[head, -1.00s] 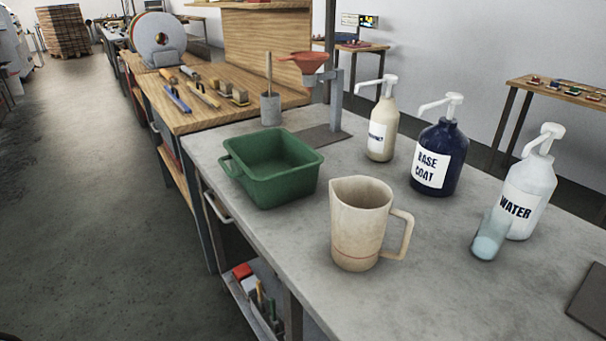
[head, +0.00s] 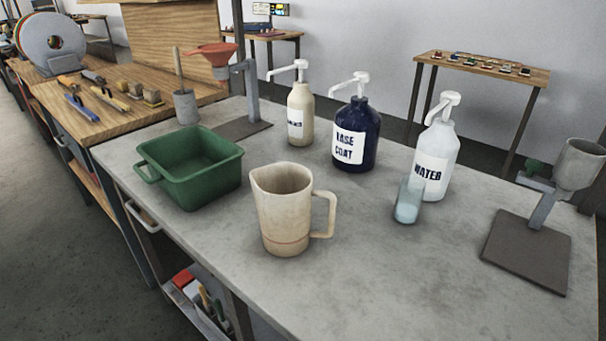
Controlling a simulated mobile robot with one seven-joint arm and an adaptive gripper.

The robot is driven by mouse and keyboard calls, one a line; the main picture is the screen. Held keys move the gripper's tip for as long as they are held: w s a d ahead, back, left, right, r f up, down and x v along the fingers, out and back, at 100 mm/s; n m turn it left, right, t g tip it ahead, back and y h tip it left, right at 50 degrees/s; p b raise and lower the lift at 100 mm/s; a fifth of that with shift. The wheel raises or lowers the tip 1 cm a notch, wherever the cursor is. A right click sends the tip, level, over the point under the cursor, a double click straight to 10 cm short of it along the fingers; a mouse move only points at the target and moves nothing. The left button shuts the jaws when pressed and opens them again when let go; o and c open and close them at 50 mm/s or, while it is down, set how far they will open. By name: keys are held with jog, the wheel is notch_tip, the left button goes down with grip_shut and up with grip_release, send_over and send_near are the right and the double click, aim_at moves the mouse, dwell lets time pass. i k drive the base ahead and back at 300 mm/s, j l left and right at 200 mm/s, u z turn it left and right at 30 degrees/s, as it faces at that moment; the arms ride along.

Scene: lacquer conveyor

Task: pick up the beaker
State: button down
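A small clear beaker (head: 408,202) with pale blue contents stands upright on the grey bench top (head: 370,285) in the head view. It is just in front and to the left of the white pump bottle labelled WATER (head: 434,155) and overlaps its lower left side in the picture. I cannot tell whether the two touch. A larger beige jug (head: 283,215) with a spout and a handle on its right stands upright nearer the front edge. My gripper is not in view.
A dark blue BASE COAT pump bottle (head: 356,130) and a cream pump bottle (head: 300,110) stand behind. A green bin (head: 190,170) is at the left. A stand with a grey cup (head: 578,165) is at the right. The bench front right of the jug is clear.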

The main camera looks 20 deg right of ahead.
aim_at(409, 201)
jog(key=k+l, duration=0.2)
jog(key=k, duration=0.25)
jog(key=k+l, duration=0.15)
jog(key=k, duration=0.3)
jog(key=k+z, duration=0.1)
jog(key=z, duration=0.3)
jog(key=l+z, duration=0.1)
jog(key=z, duration=0.3)
jog(key=k+l+z, duration=0.1)
jog(key=z, duration=0.35)
jog(key=j+z, duration=0.5)
jog(key=i+j, duration=0.1)
jog(key=j, duration=0.8)
jog(key=i+j, duration=0.15)
jog(key=j, duration=0.3)
jog(key=i+j, duration=0.1)
jog(key=j, duration=0.35)
